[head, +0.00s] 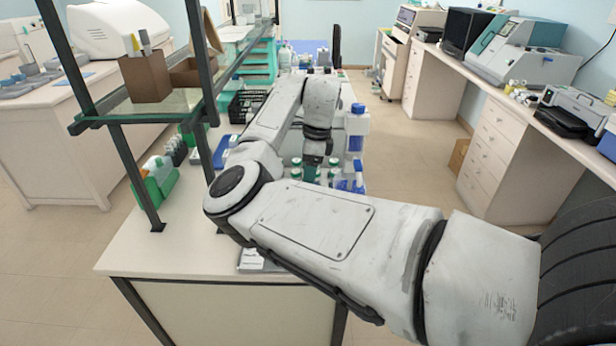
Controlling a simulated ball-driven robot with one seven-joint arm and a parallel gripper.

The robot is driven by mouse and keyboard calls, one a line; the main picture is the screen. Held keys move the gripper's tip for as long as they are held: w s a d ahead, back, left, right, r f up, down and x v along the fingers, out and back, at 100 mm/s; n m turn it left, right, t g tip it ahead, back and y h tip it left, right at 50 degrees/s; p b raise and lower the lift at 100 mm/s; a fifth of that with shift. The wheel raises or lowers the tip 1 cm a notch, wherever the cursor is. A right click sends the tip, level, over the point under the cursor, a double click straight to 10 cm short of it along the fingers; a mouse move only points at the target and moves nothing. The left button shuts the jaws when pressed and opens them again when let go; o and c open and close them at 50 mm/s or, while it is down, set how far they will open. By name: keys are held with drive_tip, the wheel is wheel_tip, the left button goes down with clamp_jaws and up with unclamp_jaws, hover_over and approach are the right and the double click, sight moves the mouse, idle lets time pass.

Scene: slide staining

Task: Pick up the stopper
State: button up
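My arm reaches across the head view from the lower right, and its end points down over the bench. My gripper (313,151) is small and dark below the wrist, among several green-capped bottles (333,163). I cannot make out its fingers or whether it holds anything. A green piece (310,173) shows just under it; I cannot tell whether this is the stopper or whether the gripper touches it. No other thing can be picked out surely as the stopper. My forearm hides the front of this group.
A tall bottle with a blue cap (357,128) stands close right of the gripper. Blue-topped bottles (350,183) stand in front of it. A shelf frame (205,100) rises on the left, with a green rack (155,182) beneath. The bench's front left corner (150,250) is bare.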

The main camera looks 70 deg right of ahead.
drive_tip(key=c, duration=1)
drive_tip(key=shift+c, duration=0.3)
drive_tip(key=shift+r, duration=0.15)
